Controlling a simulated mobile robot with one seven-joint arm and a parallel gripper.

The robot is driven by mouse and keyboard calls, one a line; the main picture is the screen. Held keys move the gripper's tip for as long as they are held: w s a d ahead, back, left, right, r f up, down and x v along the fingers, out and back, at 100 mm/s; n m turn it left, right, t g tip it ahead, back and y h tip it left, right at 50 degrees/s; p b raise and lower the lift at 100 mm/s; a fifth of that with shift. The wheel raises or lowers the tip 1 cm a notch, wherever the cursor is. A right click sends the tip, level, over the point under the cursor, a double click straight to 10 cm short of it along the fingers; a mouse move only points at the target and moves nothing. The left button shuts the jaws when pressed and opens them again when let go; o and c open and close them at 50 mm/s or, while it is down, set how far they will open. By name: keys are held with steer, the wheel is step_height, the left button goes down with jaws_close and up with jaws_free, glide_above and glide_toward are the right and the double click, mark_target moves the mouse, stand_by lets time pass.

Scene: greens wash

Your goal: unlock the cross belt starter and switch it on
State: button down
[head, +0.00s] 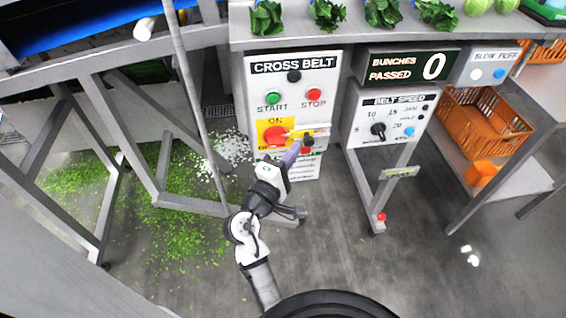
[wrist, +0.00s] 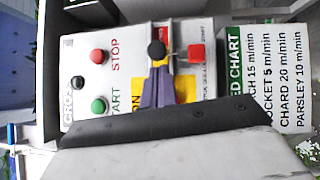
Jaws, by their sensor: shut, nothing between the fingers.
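The cross belt starter (head: 240,95) is a light grey box with a green START button (head: 272,97), a red STOP button (head: 314,94) and a yellow plate (head: 262,126) with a red rotary switch (head: 275,135). A black round knob (head: 308,140) and a small red block (head: 307,150), perhaps the padlock, are at the plate's right. My gripper (head: 298,144) is shut and empty in front of the plate. In the wrist view its purple fingers (wrist: 158,70) end close to the black knob (wrist: 157,50); contact is unclear. The red block (wrist: 197,53) is beside it. The fingers hide the switch there.
A belt speed box (head: 365,103) and a bunches passed display (head: 362,66) stand to the right. An orange crate (head: 485,118) is farther right. Grey frame legs (head: 120,130) stand at left. Leafy bunches (head: 327,14) lie above. Green scraps litter the floor.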

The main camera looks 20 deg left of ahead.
steer(key=shift+w, duration=0.5)
steer(key=shift+w+d+r+p, duration=0.15)
steer(key=shift+w+d, duration=0.25)
steer(key=shift+d, duration=0.25)
steer(key=shift+w+d+f+p, duration=0.1)
steer(key=shift+w+d+p, duration=0.1)
steer(key=shift+w+d, duration=0.3)
steer(key=shift+w+d+r+p, duration=0.15)
steer(key=shift+w+d, duration=0.1)
steer(key=shift+d, duration=0.5)
steer(key=shift+d+f, duration=0.1)
steer(key=s+a+f+b, duration=0.1)
steer(key=s+b, duration=0.3)
steer(key=s, duration=1)
steer(key=shift+a+f, duration=0.3)
steer(key=shift+a, duration=0.15)
steer(key=shift+b, duration=0.3)
